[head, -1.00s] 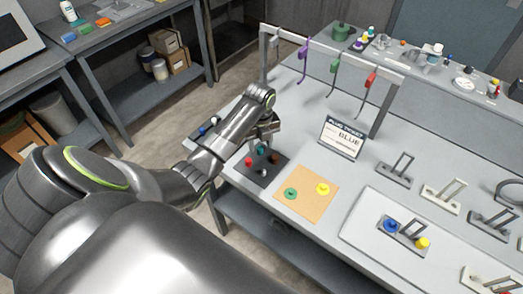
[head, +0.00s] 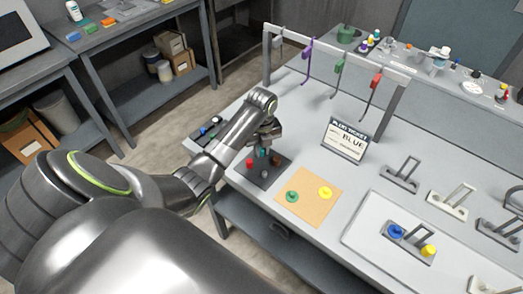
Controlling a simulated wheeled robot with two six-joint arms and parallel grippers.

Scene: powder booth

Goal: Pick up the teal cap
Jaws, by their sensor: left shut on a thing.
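The teal cap (head: 261,153) stands on a dark square mat (head: 257,181) near the table's left edge. My left gripper (head: 264,147) reaches down from above and is shut on the teal cap, partly hiding it. A red cap (head: 250,163), a brown cap (head: 277,160) and a grey cap (head: 264,174) stand close around it on the same mat. I cannot tell whether the teal cap is clear of the mat. My right gripper is not in view.
A tan mat (head: 313,207) with a green cap (head: 292,197) and a yellow cap (head: 325,193) lies to the right. A ticket sign reading BLUE (head: 345,139) stands behind it. A rack (head: 340,62) with hanging hooks spans the back. A white tray (head: 369,243) holds a part with blue and yellow caps.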

